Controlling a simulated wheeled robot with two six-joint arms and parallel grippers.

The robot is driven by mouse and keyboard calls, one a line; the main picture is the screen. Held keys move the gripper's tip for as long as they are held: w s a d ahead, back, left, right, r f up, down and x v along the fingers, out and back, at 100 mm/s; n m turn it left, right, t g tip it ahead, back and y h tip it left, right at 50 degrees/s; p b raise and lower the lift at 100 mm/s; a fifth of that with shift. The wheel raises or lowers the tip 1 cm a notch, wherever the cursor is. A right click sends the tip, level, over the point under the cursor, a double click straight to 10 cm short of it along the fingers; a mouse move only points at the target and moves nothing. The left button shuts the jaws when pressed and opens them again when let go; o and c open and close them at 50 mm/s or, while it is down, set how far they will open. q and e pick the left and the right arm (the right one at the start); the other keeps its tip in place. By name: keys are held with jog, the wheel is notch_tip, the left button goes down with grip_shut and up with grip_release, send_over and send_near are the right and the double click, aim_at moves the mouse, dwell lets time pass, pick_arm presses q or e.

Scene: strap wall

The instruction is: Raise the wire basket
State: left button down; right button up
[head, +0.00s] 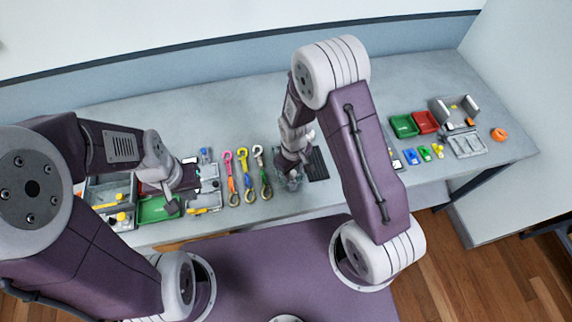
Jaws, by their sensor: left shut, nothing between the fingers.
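A small grey-teal object (294,185) sits under my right gripper (288,173), near the front middle of the table. It may be the wire basket, but it is too small and too covered to be sure. My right gripper points down at it, and I cannot tell whether its fingers touch or hold it. My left gripper (171,208) is shut and empty, low over the green tray (152,212) at the left.
Several coloured straps with hooks (245,175) lie in the middle. A dark ribbed panel (318,164) lies beside my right gripper. Green (404,126) and red (426,122) trays, grey holders (466,144) and an orange ring (499,134) are at the right. The back of the table is clear.

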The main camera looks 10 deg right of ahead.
notch_tip(320, 180, up, 6)
jog(key=p, duration=0.5)
jog(key=shift+d+r, duration=0.1)
jog(key=shift+d, duration=0.05)
jog(key=c, duration=0.6)
notch_tip(320, 180, up, 6)
jog(key=p, duration=0.5)
jog(key=shift+r+p, duration=0.1)
jog(key=shift+p, duration=0.3)
jog(key=shift+c, duration=0.3)
jog(key=shift+f, duration=0.2)
